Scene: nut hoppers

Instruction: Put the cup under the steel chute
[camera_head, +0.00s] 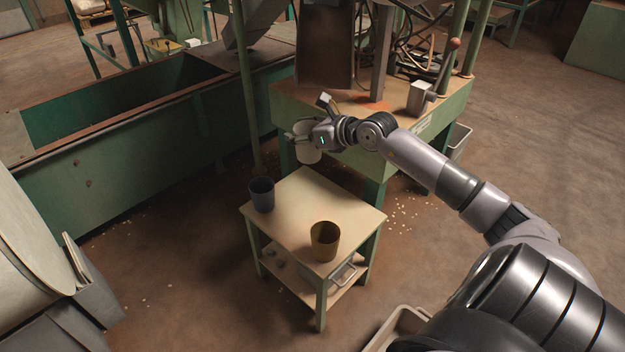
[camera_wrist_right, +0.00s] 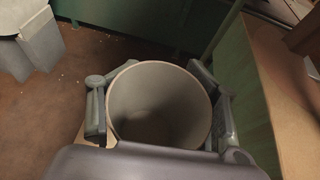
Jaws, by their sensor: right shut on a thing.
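My right gripper (camera_head: 309,132) is shut on a pale cup (camera_head: 307,154), held upright in the air above the far edge of the small table, beside the front of the green machine bench. In the right wrist view the cup (camera_wrist_right: 160,105) is between the two fingers (camera_wrist_right: 158,108), its open top facing the camera, and it looks empty inside. My left gripper is not in view.
A small table (camera_head: 310,195) holds a dark grey cup (camera_head: 261,194) and a brown-yellow cup (camera_head: 325,241). The bench (camera_head: 285,100) has a lever box (camera_head: 419,98) on its right. A long green trough (camera_head: 120,105) runs along the left. Nuts lie scattered on the floor.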

